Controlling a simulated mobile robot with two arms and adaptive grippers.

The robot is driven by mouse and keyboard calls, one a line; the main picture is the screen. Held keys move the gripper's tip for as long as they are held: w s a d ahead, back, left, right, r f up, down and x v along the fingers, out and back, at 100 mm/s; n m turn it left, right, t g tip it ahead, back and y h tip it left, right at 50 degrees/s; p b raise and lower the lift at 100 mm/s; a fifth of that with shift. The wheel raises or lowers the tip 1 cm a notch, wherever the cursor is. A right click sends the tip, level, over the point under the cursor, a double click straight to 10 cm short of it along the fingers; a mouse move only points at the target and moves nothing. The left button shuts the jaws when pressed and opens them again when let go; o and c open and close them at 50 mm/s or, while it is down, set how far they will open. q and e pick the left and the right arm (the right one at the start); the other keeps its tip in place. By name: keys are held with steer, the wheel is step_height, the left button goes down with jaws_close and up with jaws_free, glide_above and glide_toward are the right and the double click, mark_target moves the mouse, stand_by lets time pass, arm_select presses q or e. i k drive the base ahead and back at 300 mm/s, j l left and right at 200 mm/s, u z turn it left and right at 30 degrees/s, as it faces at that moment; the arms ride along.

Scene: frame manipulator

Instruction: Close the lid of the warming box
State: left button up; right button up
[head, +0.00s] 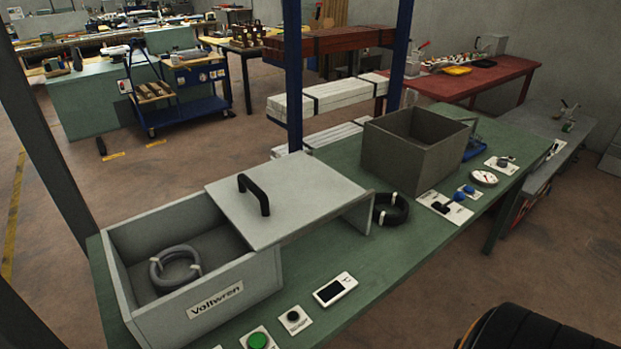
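The warming box (132,290) is a grey open-topped box with a "Voltwren" label on its front, on the green bench at the left. Its flat grey lid (300,200) with a black arched handle (254,193) sits shifted to the right. The lid covers only the box's right end and sticks out past it over the bench. The left part of the box is open, and a grey cable coil (172,268) lies inside.
A black coil (391,210) lies beside the lid's right end. A darker open box (398,162) stands farther right on the green bench (395,262). A handheld meter (335,289) and a green button (257,340) lie in front. A blue post (293,75) rises behind the bench.

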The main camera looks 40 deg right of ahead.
mark_target(268, 203)
steer(key=z, duration=1.05)
